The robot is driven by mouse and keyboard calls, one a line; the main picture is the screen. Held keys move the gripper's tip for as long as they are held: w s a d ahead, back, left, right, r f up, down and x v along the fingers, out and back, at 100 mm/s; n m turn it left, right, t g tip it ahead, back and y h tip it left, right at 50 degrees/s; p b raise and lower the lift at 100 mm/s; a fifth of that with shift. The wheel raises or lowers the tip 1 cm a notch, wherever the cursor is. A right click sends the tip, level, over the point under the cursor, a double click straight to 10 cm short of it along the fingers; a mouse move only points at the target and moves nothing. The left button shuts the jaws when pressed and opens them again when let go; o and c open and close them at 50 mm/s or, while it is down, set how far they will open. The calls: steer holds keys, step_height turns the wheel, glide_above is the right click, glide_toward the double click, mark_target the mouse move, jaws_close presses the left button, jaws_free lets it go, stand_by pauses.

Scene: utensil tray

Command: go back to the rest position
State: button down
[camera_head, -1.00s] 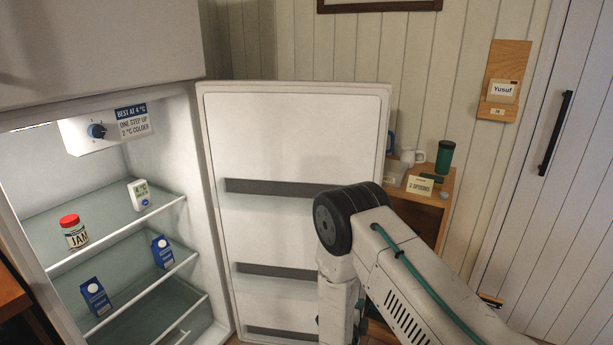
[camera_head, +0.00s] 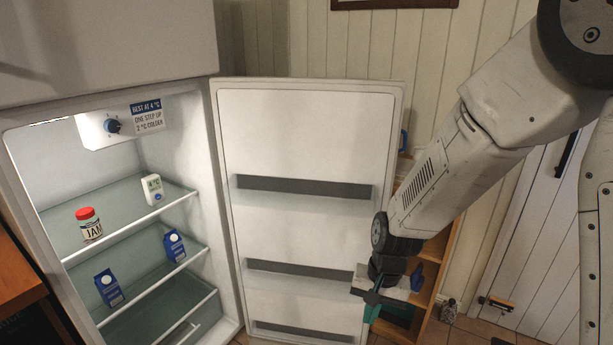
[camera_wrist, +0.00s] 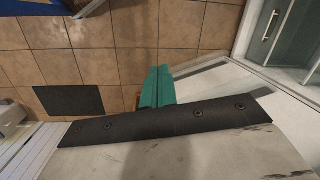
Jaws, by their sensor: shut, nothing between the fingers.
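My gripper (camera_head: 372,312) hangs at the end of my arm, in front of the lower right edge of the open fridge door (camera_head: 310,135) in the head view. Its teal fingers also show in the wrist view (camera_wrist: 157,86), pressed together with nothing between them. They point down toward the tiled floor (camera_wrist: 110,50). My arm comes in from the upper right and slopes down to the left. I cannot tell whether the gripper touches the door.
A wooden shelf unit (camera_head: 443,260) stands behind my arm. A dark mat (camera_wrist: 68,100) lies on the floor.

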steer(key=s+d+r+n, duration=0.1)
steer(key=s+d+r, duration=0.3)
steer(key=s+r, duration=0.2)
steer(key=s+d+r+n+t+h, duration=0.1)
steer(key=s+d+r, duration=0.3)
steer(key=s+r, duration=0.3)
steer(key=s+d+r+n+t, duration=0.1)
steer(key=s+d+r, duration=0.3)
steer(key=s+r, duration=0.3)
steer(key=shift+s+d+r, duration=0.15)
steer(key=shift+d+r, duration=0.25)
steer(key=shift+r, duration=1.5)
